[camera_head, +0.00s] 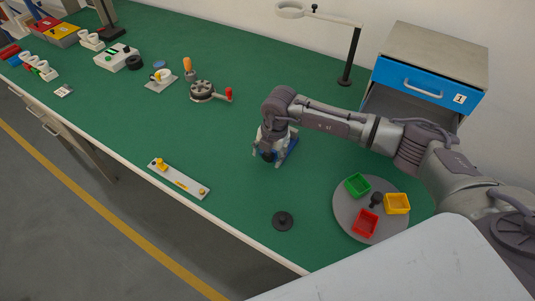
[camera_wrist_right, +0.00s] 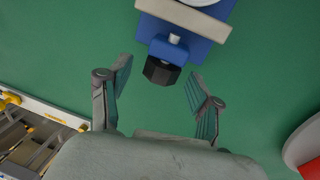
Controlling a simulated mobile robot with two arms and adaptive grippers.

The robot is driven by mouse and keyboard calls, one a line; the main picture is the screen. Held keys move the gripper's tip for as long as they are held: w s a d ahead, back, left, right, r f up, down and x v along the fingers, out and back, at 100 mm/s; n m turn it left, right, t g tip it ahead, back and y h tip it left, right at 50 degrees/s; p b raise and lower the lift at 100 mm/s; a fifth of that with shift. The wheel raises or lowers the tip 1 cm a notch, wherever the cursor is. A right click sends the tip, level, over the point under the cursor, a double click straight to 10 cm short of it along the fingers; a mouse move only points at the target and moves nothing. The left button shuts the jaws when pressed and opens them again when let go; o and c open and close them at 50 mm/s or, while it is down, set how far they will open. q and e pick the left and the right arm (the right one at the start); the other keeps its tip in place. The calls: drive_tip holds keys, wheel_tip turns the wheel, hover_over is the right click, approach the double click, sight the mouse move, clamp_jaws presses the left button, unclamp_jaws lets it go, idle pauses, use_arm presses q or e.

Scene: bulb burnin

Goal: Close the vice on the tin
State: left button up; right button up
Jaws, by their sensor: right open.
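The blue vice (camera_head: 291,148) stands on the green bench top, partly hidden behind my right gripper (camera_head: 268,158) in the head view. In the right wrist view the vice (camera_wrist_right: 180,48) is at the top, with a light grey jaw (camera_wrist_right: 175,14) and a black knob (camera_wrist_right: 161,72) on its near end. A pale round thing, likely the tin (camera_wrist_right: 200,2), is cut off by the top edge behind that jaw. My right gripper (camera_wrist_right: 160,75) is open, its fingers on either side of the knob with gaps showing. My left gripper is not in view.
A round grey tray (camera_head: 348,218) with green, yellow and red bins lies to the right. A black disc (camera_head: 283,221) and a grey strip with yellow parts (camera_head: 178,181) lie nearer the front edge. A blue drawer unit (camera_head: 428,80) and a lamp (camera_head: 352,60) stand behind.

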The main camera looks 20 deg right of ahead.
drive_tip(key=shift+f, duration=0.4)
drive_tip(key=c, duration=1.2)
drive_tip(key=shift+o, duration=0.2)
drive_tip(key=shift+s+d+f+t+y+b, duration=0.1)
drive_tip(key=shift+f+t+y+b, duration=0.2)
drive_tip(key=shift+t+y+b, duration=0.4)
drive_tip(key=shift+b, duration=0.45)
drive_tip(key=shift+r, duration=0.25)
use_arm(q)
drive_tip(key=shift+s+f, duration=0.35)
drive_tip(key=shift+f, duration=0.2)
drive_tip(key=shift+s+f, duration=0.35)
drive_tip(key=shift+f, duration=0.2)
use_arm(e)
drive_tip(key=shift+r+t, duration=0.1)
drive_tip(key=shift+t, duration=0.2)
drive_tip(key=o, duration=1.2)
drive_tip(key=shift+c, duration=0.2)
